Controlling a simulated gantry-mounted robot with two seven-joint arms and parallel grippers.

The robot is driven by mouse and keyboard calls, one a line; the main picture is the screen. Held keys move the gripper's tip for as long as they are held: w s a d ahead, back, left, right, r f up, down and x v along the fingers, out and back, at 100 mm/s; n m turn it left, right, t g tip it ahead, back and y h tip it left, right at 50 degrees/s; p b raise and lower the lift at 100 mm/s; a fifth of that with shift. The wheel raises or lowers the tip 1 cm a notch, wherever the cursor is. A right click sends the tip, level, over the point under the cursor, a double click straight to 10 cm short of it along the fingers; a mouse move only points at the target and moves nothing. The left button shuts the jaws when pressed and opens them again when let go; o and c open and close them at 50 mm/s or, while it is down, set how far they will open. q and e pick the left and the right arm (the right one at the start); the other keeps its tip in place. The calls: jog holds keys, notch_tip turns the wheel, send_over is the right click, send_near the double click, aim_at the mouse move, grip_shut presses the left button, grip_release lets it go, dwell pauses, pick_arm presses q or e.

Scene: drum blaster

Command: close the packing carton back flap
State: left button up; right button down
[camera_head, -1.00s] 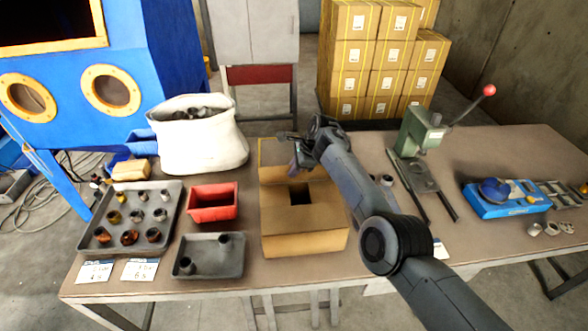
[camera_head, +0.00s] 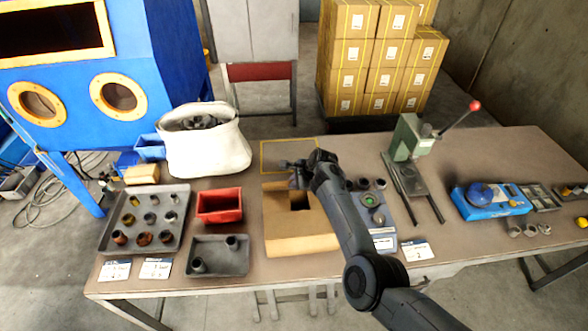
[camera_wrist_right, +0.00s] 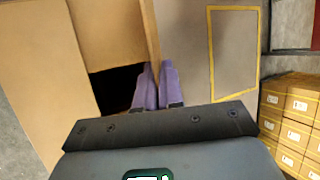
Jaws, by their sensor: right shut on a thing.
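The packing carton (camera_head: 300,235) is an open-topped brown box on the table, with a dark gap in its top. In the right wrist view, a tan panel, which looks like the carton's back flap (camera_wrist_right: 108,28), lies beyond the dark opening (camera_wrist_right: 115,88). My right gripper (camera_head: 290,172) is over the carton's back edge. In the wrist view its two purple fingers (camera_wrist_right: 158,88) are close together at the flap's edge, shut on the flap. The arm hides part of the carton's right side. My left gripper is not in view.
A red bin (camera_head: 219,206) and grey trays (camera_head: 217,257) with small parts stand left of the carton. A white sack (camera_head: 205,150) is behind them. A blue-grey board (camera_head: 375,225) and a green press (camera_head: 408,140) are at right. A yellow-outlined area (camera_head: 290,143) behind the carton is bare.

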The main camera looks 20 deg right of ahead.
jog(key=shift+s+a+f+n+t+h+p, duration=0.15)
jog(key=shift+s+f+t+p, duration=0.2)
jog(key=shift+t+p, duration=0.4)
jog(key=shift+s+a+f+n+t+h+p, duration=0.1)
jog(key=shift+s+f+n+t+p, duration=0.1)
jog(key=shift+s+t+p, duration=0.4)
jog(key=shift+s+a+f+n+t+h+p, duration=0.15)
jog(key=shift+s+f+t+p, duration=0.15)
jog(key=shift+t+p, duration=0.5)
jog(key=shift+f, duration=0.1)
jog(key=c, duration=1.3)
grip_release()
jog(key=shift+c, duration=0.2)
